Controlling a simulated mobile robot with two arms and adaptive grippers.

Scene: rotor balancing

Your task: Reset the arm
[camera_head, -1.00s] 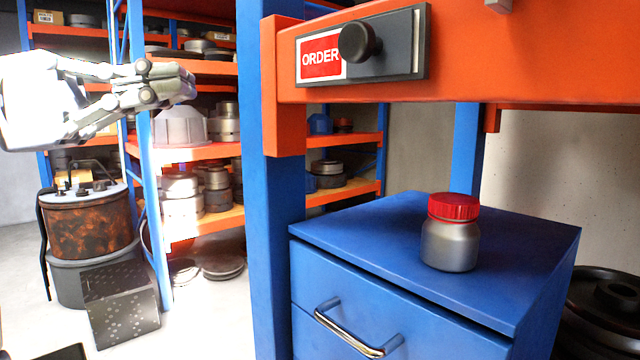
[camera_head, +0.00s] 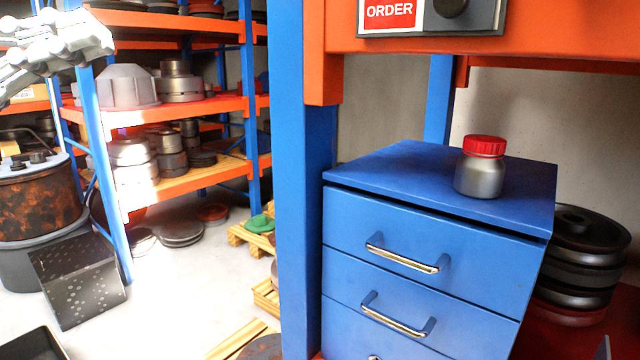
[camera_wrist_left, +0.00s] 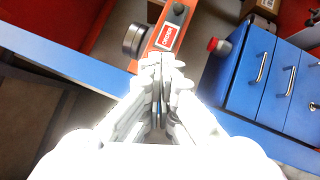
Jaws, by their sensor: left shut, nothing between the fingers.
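My left gripper (camera_head: 72,48) is at the upper left of the head view, raised in front of the shelves. It is shut and empty; in the left wrist view its fingers (camera_wrist_left: 160,95) are together. A grey jar with a red lid (camera_head: 480,168) stands upright on the blue drawer cabinet (camera_head: 385,160), well apart from the gripper. The jar's red lid also shows in the left wrist view (camera_wrist_left: 213,45). My right gripper is in neither view.
A blue post (camera_head: 300,200) and orange beam (camera_head: 560,28) with an ORDER sign (camera_head: 390,14) stand before the cabinet. Shelves with metal parts (camera_head: 180,85) are behind.

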